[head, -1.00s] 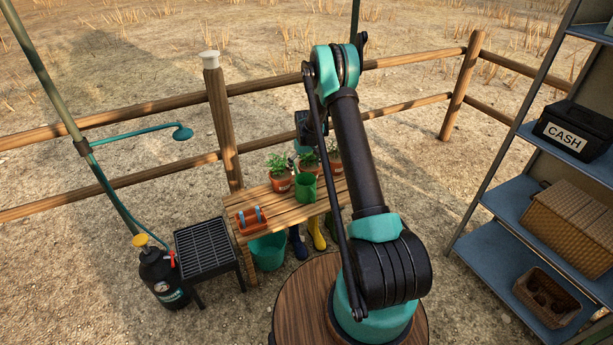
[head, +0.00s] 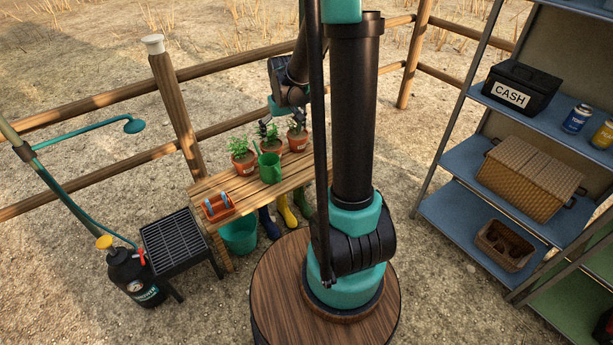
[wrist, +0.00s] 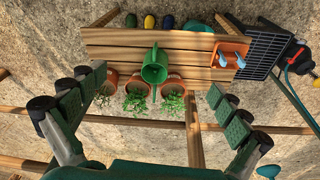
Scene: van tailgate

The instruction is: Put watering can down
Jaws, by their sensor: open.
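The green watering can (head: 269,170) stands upright on the wooden bench (head: 208,188), in front of a row of potted plants. In the wrist view, the can (wrist: 155,70) is seen from above, with its spout pointing towards the pots. My gripper (head: 268,131) is above and behind the can in the head view. In the wrist view, my gripper (wrist: 161,90) has its fingers spread wide. The can lies between them in the picture, with a gap on both sides, and nothing is held.
Three terracotta pots (head: 243,164) stand close behind the can. An orange tool caddy (head: 218,207) is at the bench's left end, beside a black grill (head: 180,242). A teal bucket (head: 239,235) and boots (head: 287,212) are below. Shelves (head: 462,160) stand at right.

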